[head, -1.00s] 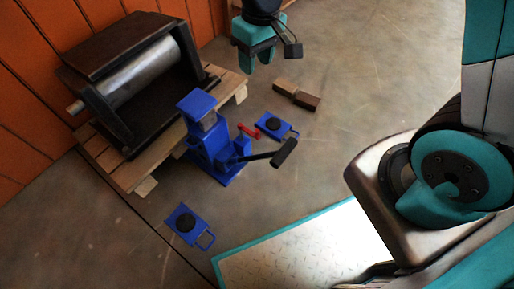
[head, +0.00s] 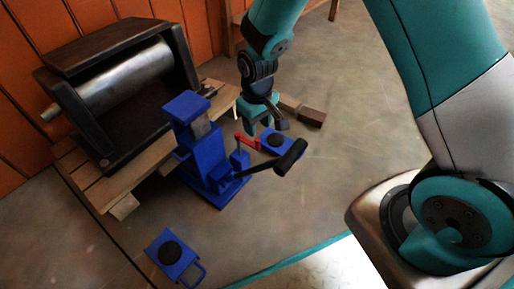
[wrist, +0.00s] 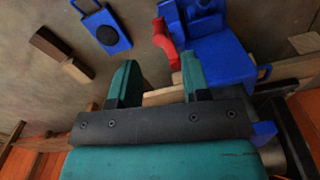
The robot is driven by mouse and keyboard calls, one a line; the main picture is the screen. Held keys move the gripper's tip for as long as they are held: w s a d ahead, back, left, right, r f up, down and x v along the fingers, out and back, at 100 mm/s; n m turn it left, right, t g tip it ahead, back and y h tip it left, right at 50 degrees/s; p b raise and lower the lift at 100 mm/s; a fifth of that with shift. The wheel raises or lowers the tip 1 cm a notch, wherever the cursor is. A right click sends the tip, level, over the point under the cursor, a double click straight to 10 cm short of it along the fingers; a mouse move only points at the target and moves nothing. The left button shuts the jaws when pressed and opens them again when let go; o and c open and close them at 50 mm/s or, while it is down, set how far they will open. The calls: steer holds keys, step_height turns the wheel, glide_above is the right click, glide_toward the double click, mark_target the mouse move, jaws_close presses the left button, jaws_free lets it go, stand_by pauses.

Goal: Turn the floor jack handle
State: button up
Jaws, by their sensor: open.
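The blue floor jack (head: 205,155) stands upright on the floor against the pallet. Its black handle (head: 290,157) sticks out to the right, ending in a thick grip. A small red lever (head: 245,141) is on the jack's far side; it also shows in the wrist view (wrist: 165,42), just beyond my fingertips. My gripper (head: 262,130) is open and empty, pointing down above the floor behind the jack, near the red lever. In the wrist view my two teal fingers (wrist: 158,65) are spread apart with nothing held. The black handle cannot be made out in the wrist view.
A dark machine with a steel roller (head: 125,75) rests on the wooden pallet (head: 115,194) at left. One blue pad (head: 277,143) lies beside the jack, another (head: 172,254) in front. Wooden blocks (head: 311,116) lie behind. Open floor is to the right.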

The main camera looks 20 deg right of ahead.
mark_target(257, 147)
step_height(257, 147, down, 7)
steer(key=b, duration=0.3)
steer(key=shift+f, duration=0.1)
jaws_close()
